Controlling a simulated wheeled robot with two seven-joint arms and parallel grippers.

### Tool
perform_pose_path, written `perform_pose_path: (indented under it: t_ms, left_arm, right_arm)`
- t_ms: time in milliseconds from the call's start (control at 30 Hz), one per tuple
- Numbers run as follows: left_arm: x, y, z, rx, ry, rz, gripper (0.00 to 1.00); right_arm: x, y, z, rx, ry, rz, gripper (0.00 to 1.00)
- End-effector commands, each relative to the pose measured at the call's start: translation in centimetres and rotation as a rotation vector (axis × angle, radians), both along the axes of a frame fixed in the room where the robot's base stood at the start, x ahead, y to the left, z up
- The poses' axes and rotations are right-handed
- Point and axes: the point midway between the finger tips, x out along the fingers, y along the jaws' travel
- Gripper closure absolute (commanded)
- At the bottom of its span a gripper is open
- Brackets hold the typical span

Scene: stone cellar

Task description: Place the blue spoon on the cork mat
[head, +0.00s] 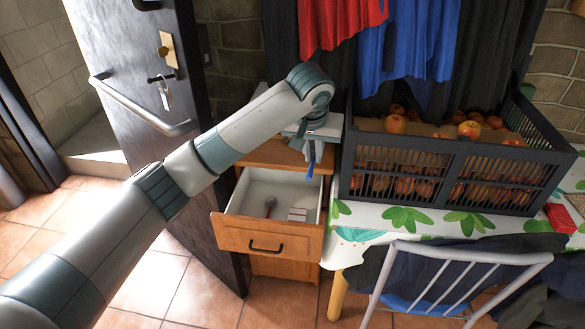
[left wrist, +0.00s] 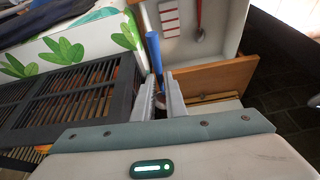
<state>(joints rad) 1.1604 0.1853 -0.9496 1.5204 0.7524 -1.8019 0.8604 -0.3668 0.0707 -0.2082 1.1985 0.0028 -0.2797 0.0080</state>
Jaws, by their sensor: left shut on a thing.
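My left gripper (head: 310,139) is above the open drawer (head: 262,232), high over its back part. It is shut on the blue spoon (head: 310,161), whose blue handle hangs down below the fingers. In the left wrist view the blue handle (left wrist: 154,52) sticks out beyond the two grey fingertips (left wrist: 160,92); the spoon's other end is mostly hidden between the fingers. I cannot make out the cork mat for sure; a small brownish patch (head: 576,204) shows at the right edge of the table. My right gripper is not in view.
The drawer holds a red-handled utensil (head: 269,206) and a white-and-red item (head: 297,214). A dark crate of apples (head: 405,165) stands on the leaf-patterned tablecloth (head: 400,218), with a red box (head: 559,217) at right. A chair (head: 455,258) stands in front. A door (head: 140,75) is at left.

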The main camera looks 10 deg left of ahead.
Motion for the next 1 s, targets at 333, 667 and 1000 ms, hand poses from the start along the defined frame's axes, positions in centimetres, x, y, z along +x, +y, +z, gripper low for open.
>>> perform_pose_path:
  t_ms: [333, 667, 1000]
  left_arm:
    - [-11.3, 0.4, 0.4, 0.007, -0.002, 0.013, 1.0]
    - [-17.0, 4.4, -1.6, 0.0, 0.001, 0.102, 1.0]
    - [-17.4, 4.6, -1.8, -0.002, 0.001, 0.112, 1.0]
  right_arm:
    - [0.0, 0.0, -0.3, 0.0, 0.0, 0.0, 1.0]
    - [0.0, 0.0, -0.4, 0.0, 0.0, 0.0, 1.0]
    - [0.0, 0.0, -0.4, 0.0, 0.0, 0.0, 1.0]
